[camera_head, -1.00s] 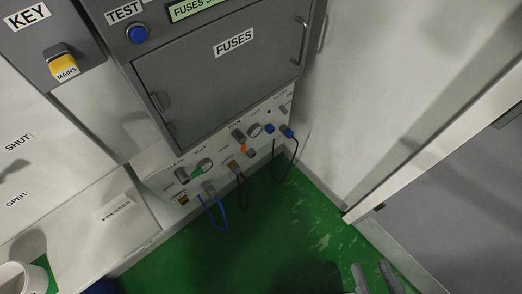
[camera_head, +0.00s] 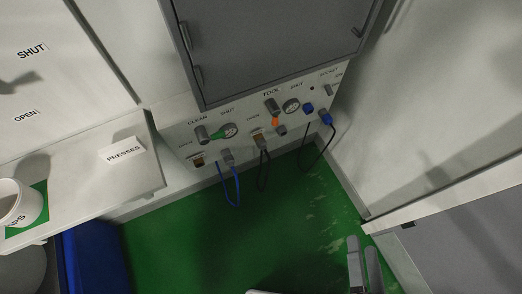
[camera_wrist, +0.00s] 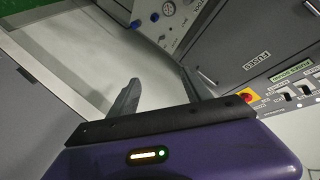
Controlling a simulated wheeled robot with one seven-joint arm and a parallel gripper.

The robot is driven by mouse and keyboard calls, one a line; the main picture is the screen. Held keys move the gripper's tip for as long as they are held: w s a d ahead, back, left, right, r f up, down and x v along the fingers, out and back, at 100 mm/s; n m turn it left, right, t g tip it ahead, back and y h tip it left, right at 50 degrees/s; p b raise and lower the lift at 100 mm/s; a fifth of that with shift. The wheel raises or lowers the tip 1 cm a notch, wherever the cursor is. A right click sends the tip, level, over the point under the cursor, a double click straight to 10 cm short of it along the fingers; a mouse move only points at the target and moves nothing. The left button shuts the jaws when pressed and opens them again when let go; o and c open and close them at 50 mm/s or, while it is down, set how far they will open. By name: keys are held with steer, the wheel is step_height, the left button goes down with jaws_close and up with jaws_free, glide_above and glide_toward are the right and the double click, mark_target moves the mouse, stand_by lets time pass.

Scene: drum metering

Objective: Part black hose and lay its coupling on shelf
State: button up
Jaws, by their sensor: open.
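A low white panel (camera_head: 180,135) carries several couplings. A dark hose (camera_head: 263,178) hangs in a narrow loop below the middle socket (camera_head: 260,141). A blue hose (camera_head: 236,190) hangs from a grey coupling (camera_head: 227,156) at the left. A white shelf (camera_head: 90,180) labelled PRESSES is at the left. My gripper (camera_head: 362,255) is open and empty, low at the right, apart from the hoses; its fingers show in the wrist view (camera_wrist: 160,90).
A white cup (camera_head: 20,203) stands on a green patch on the shelf. A grey cabinet (camera_head: 265,45) overhangs the panel. A blue bin-like object (camera_head: 92,255) is below the shelf. A white-edged grey unit (camera_head: 470,240) is at the right. The green floor (camera_head: 200,250) between is clear.

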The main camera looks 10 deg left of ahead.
steer(key=w+a+f+m+y+b, duration=0.1)
steer(key=w+a+f+m+b, duration=0.2)
steer(key=f, duration=0.4)
steer(key=w+f+m+y+b, duration=0.1)
steer(key=w+f+m+b, duration=0.2)
steer(key=w+f+b, duration=0.3)
steer(key=m+y+b, duration=0.7)
steer(key=m+b, duration=0.8)
steer(key=b, duration=0.4)
glide_toward(264, 147)
steer(key=shift+w+a+f, duration=0.35)
steer(key=shift+w+f, duration=0.3)
steer(key=shift+x, duration=4.5)
steer(key=shift+r, duration=0.1)
jaws_close()
